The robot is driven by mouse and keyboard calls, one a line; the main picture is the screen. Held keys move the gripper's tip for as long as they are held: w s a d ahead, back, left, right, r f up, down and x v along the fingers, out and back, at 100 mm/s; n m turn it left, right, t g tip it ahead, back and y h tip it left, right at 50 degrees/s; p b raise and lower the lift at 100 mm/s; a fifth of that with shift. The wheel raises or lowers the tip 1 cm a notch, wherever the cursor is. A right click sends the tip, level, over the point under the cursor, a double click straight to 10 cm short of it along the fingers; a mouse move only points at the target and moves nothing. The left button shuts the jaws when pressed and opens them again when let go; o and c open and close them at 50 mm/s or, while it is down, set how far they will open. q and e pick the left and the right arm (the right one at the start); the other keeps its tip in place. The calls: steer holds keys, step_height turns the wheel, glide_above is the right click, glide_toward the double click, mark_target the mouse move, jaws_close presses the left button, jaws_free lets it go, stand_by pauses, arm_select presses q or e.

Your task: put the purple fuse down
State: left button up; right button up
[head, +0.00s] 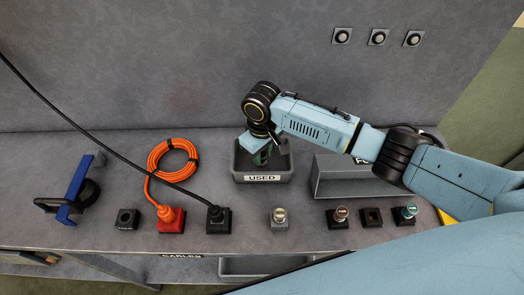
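My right gripper (262,157) points down into the grey bin labelled USED (262,178). Its wrist hides most of the fingers, so I cannot tell whether they are open or shut. A dark greenish part shows at the fingertips, inside the bin. I cannot make out a purple fuse in this view; the gripper or the bin wall may hide one. My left gripper is not in view.
Several small dark sockets line the front of the bench; one (372,217) looks empty and one holds a teal-topped piece (406,212). An orange cable coil (172,158) lies left of the bin. A second grey bin (335,187) stands at right, partly behind my arm.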

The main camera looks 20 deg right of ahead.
mark_target(262, 154)
steer(key=o, duration=0.4)
steer(key=shift+c, duration=0.2)
step_height(262, 154, up, 13)
stand_by(0.7)
